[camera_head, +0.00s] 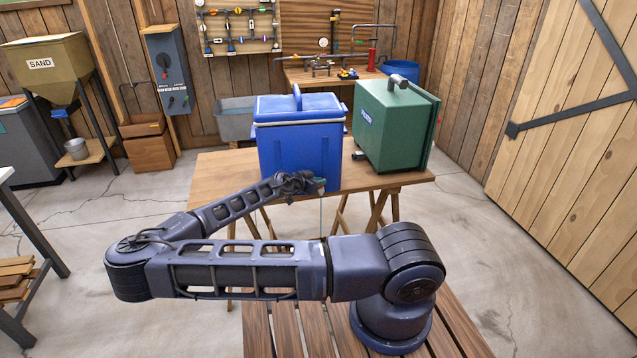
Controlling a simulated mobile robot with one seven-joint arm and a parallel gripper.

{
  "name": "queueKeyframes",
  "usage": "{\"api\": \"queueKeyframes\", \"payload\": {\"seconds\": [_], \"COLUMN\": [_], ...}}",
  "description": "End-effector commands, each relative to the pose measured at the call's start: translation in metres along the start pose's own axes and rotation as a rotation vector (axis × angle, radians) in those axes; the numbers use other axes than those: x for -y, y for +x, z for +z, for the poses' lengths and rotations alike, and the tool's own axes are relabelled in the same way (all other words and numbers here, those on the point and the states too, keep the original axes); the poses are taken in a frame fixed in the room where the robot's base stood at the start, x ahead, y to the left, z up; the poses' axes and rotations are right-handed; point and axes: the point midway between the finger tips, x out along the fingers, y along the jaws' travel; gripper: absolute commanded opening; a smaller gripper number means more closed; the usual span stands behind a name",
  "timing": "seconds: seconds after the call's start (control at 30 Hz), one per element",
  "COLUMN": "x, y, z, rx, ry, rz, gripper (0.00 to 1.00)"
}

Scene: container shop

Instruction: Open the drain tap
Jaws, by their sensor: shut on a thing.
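A blue cooler (290,138) with a lighter blue lid and a carry handle on top stands on a wooden trestle table (215,172). My arm reaches across from the right to the lower front of the cooler. My gripper (312,184) is there, shut on what appears to be the drain tap (321,186), a small part low at the cooler's front. My dark wrist covers most of that spot, so the tap's turn cannot be made out. A thin pale vertical line runs down below the tap; it may be water. The cooler lid is closed.
A green metal box (393,125) stands close to the right of the cooler on the same table. A grey basin (234,118) and a workbench (331,77) with pipes are behind. A sand hopper (48,62) stands at left.

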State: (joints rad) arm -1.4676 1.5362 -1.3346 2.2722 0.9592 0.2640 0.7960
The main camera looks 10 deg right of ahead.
Motion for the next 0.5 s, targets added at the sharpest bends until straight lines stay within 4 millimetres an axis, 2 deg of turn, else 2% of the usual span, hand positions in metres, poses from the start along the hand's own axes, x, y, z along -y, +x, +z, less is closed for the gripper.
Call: {"api": "queueKeyframes", "payload": {"seconds": [0.5], "x": [-0.0023], "y": [-0.0001], "z": [-0.0005], "rx": [0.004], "ry": [-0.058], "rz": [-0.150], "gripper": [0.00]}}
